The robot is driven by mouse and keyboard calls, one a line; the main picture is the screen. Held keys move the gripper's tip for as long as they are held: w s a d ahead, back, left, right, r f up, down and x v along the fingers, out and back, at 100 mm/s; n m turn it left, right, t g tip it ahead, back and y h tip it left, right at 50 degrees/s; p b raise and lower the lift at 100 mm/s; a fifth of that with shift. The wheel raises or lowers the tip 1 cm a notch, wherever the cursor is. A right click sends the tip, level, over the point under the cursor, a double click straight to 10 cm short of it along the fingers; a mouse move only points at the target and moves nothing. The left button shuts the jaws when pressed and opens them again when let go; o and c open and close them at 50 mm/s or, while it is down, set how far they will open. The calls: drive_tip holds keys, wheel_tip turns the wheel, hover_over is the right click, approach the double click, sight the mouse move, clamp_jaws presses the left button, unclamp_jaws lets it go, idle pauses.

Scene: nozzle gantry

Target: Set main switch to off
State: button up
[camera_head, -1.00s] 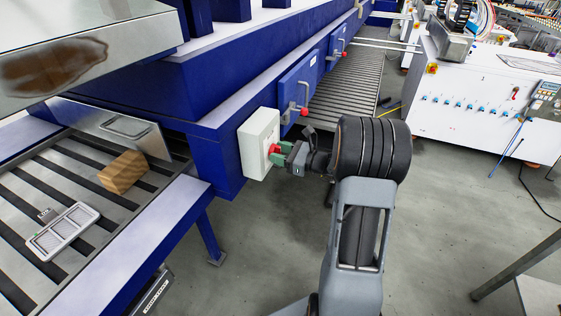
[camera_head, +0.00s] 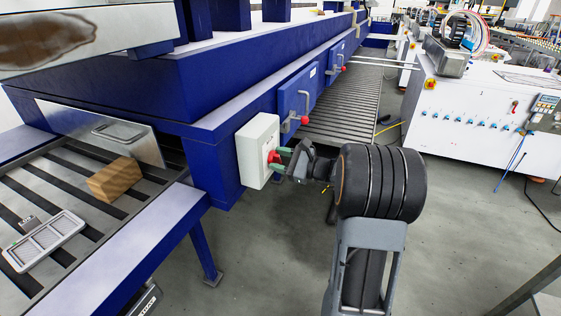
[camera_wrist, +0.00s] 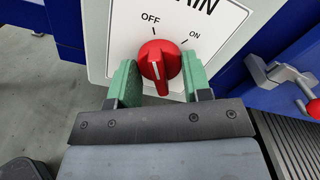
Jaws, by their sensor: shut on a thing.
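The main switch is a red rotary knob (camera_wrist: 160,64) on a white plate marked OFF and ON in the wrist view. Its white pointer line is turned roughly toward the OFF mark. In the head view the knob (camera_head: 274,156) sits on the front of a light grey box (camera_head: 252,150) on the blue machine. My gripper (camera_wrist: 162,86) has its green fingers on either side of the knob and is shut on it. In the head view the gripper (camera_head: 280,160) partly hides the knob, and its wrist looks rolled.
A blue door with a handle and red ball knob (camera_head: 304,119) is just right of the box, close to my gripper. A slatted conveyor (camera_head: 50,190) holding a cardboard-brown block (camera_head: 115,180) is at left. Grey floor (camera_head: 270,270) is open below.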

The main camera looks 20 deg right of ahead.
drive_tip(key=o, duration=0.9)
drive_tip(key=v, duration=1.3)
drive_tip(key=shift+s+d, duration=0.25)
drive_tip(key=shift+s, duration=0.05)
